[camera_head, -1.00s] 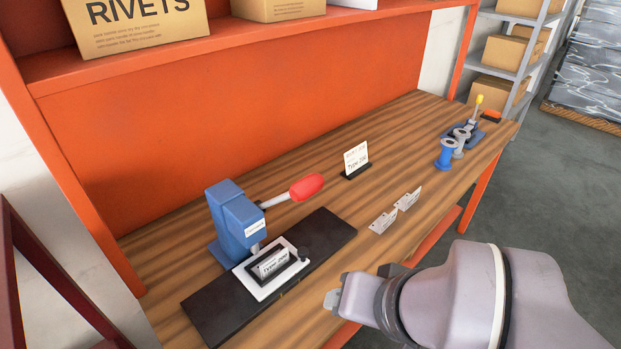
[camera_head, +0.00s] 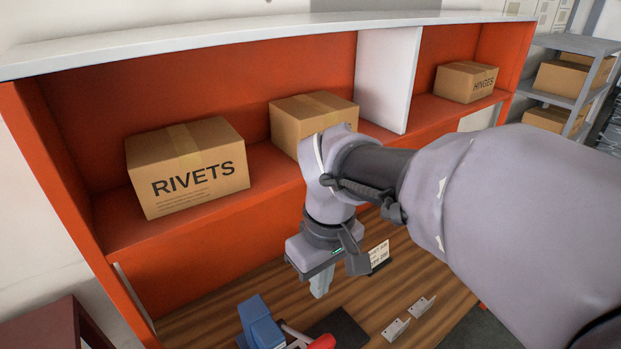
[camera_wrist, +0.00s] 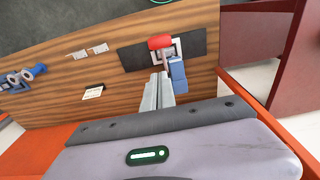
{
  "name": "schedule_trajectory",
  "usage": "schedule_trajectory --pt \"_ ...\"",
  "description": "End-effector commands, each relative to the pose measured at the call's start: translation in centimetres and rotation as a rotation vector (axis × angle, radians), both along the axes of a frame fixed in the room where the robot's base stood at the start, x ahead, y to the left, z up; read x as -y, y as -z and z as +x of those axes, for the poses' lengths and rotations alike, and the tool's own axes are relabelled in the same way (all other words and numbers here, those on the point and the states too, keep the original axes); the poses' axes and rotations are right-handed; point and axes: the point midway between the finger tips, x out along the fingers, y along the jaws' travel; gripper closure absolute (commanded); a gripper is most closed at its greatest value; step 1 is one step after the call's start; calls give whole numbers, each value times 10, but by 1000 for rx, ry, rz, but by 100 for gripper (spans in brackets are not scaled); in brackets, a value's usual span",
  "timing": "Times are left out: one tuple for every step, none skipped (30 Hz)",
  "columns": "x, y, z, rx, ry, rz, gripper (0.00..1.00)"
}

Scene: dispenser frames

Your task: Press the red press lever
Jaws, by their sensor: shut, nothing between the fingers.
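The red press lever (camera_head: 320,342) sticks out from the blue press (camera_head: 260,325) at the bottom edge of the head view. In the wrist view the lever's red grip (camera_wrist: 160,42) lies over the plate of the press, with the blue body (camera_wrist: 177,76) beside it. My gripper (camera_head: 320,290) points down above the bench, above and behind the lever as the head view shows it. Its fingers are shut and empty. In the wrist view the fingertips (camera_wrist: 160,78) appear just short of the lever. I cannot tell the exact gap; they look apart.
A sign card (camera_head: 378,254) stands on the bench near my gripper. Two small metal brackets (camera_head: 410,317) lie to the right. The shelf above holds a RIVETS box (camera_head: 190,170), another box (camera_head: 300,118) and a HINGES box (camera_head: 466,82). A black mat (camera_wrist: 135,55) lies under the press.

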Motion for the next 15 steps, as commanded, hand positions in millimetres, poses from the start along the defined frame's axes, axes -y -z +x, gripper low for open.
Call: schedule_trajectory --pt "0 2 0 0 1 0 100" --pt "0 2 0 0 1 0 100" --pt "0 2 0 1 2 1 100" --pt "0 2 0 1 2 1 100" --pt "0 2 0 1 2 1 100" --pt "0 2 0 1 3 1 100" --pt "0 3 0 1 3 1 100" --pt "0 5 0 -1 3 1 100" --pt "0 9 0 -2 4 1 100" --pt "0 13 0 -1 4 1 100" --pt "-1 18 0 -1 5 2 100" --pt "-1 26 1 -2 4 1 100" --pt "-1 33 1 -4 4 0 100" --pt "-1 40 2 -2 3 0 100" --pt "-2 49 2 -3 4 1 100"
